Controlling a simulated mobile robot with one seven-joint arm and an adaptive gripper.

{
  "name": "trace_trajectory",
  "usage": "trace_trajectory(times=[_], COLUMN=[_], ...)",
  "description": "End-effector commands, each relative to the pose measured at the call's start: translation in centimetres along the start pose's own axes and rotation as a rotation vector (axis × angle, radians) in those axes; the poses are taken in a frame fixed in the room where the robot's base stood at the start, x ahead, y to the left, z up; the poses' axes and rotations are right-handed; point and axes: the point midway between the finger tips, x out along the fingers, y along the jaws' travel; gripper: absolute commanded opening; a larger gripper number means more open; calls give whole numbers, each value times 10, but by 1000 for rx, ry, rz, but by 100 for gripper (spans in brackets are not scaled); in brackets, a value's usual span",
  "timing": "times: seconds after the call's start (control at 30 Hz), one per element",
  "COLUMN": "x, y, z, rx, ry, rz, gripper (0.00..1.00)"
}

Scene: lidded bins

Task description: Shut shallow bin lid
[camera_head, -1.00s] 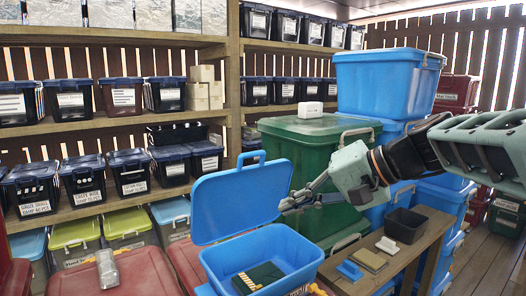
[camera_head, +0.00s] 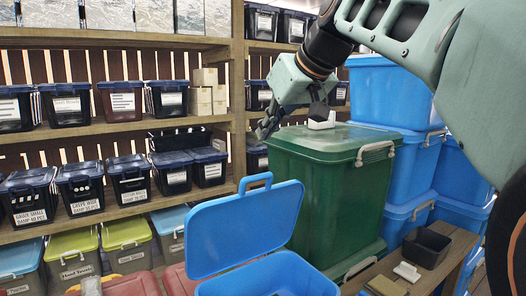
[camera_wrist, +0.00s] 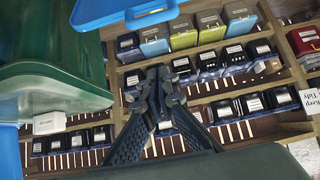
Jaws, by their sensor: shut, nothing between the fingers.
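The shallow blue bin (camera_head: 285,277) stands low at the front middle in the head view, cut off by the bottom edge. Its blue lid (camera_head: 240,228) is up, hinged on the bin's left side and leaning, with a loop handle at the top. The lid also shows at the top of the wrist view (camera_wrist: 112,10). My gripper (camera_head: 263,132) is above and behind the lid, near the shelves, left of the green bin's top. It is shut and empty, apart from the lid. Its fingers (camera_wrist: 163,88) show in the middle of the wrist view.
A large green bin (camera_head: 325,185) with a small white box (camera_head: 322,122) on it stands right of the lid. Stacked blue bins (camera_head: 400,150) are behind it. Shelves of lidded bins (camera_head: 130,210) fill the left. A bench with a black tray (camera_head: 428,248) is at right.

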Motion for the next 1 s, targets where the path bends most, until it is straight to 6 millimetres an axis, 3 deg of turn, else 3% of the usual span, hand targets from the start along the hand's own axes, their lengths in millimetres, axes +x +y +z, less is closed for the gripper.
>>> trace_trajectory(times=[0.17, 0.5, 0.77, 1.0], x=[26, 100, 87, 84], y=[-2, -2, -1, -1], z=[2, 2, 29, 39], rx=[0, 2, 2, 2], ry=[-7, -8, -1, -2], rz=[-4, -5, -3, -3], gripper=[0, 0, 0, 0])
